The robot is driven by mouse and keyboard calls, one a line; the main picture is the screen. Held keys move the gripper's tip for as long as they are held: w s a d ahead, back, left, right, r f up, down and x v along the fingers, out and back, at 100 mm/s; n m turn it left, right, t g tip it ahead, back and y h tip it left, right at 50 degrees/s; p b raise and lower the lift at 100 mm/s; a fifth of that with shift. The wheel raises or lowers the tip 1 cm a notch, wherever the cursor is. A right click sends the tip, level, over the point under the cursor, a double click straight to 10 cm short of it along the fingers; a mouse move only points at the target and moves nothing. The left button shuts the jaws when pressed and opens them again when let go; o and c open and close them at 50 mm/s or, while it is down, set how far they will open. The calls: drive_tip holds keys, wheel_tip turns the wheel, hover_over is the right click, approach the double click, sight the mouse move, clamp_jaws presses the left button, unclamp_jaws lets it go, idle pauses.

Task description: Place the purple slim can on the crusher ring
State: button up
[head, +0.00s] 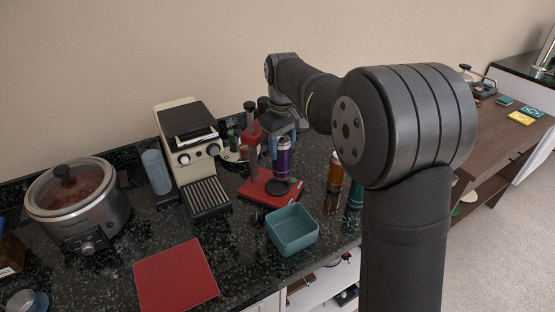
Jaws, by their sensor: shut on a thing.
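The purple slim can (283,160) is upright, with a silvery top. My gripper (283,139) reaches down from above and is shut on the can near its top. The red can crusher (254,150) stands on the counter, with an upright column and a flat red base. The dark crusher ring (277,187) is on that base, just below the can. I cannot tell whether the can's bottom touches the ring or hangs a little above it. The arm partly hides the area behind the gripper.
A teal square bin (291,229) stands in front of the crusher. An orange can (335,172) and a dark teal can (354,196) stand to the right, partly behind my arm. A cream coffee machine (190,150), slow cooker (78,205) and red mat (176,276) are to the left.

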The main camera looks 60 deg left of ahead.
sight(277, 167)
drive_tip(key=shift+s+a+f, duration=0.4)
drive_tip(key=shift+s+a, duration=0.05)
drive_tip(key=shift+a, duration=0.05)
drive_tip(key=shift+f, duration=2)
drive_tip(key=shift+f, duration=0.1)
drive_tip(key=o, duration=0.9)
drive_tip(key=shift+o, duration=0.2)
wheel_tip(277, 167, up, 12)
